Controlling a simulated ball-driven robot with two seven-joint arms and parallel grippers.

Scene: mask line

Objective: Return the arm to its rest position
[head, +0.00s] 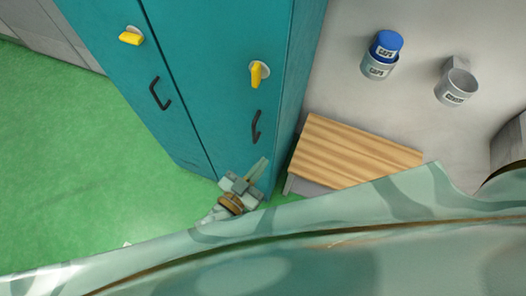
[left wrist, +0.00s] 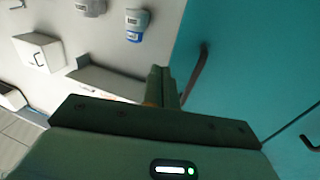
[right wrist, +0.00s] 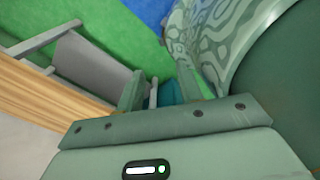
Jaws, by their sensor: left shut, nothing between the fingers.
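My left gripper (head: 260,168) is low in front of the teal cabinet, close to the bottom of its right door, with its fingers together and empty. In the left wrist view its closed fingertips (left wrist: 160,74) show near a dark door handle (left wrist: 197,72); I cannot tell whether they touch it. My right gripper shows only in the right wrist view (right wrist: 160,84), with its two fingers apart and nothing visible between them. It is hidden in the head view. My pale green patterned body covers the bottom of the head view.
The teal cabinet (head: 225,80) has yellow knobs (head: 258,73) and dark handles (head: 161,94); its doors look closed. A slatted wooden bench (head: 350,152) stands right of it. A holder with a blue item (head: 387,45) and an empty grey holder (head: 456,86) are on the wall. Green floor (head: 70,160) is clear at left.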

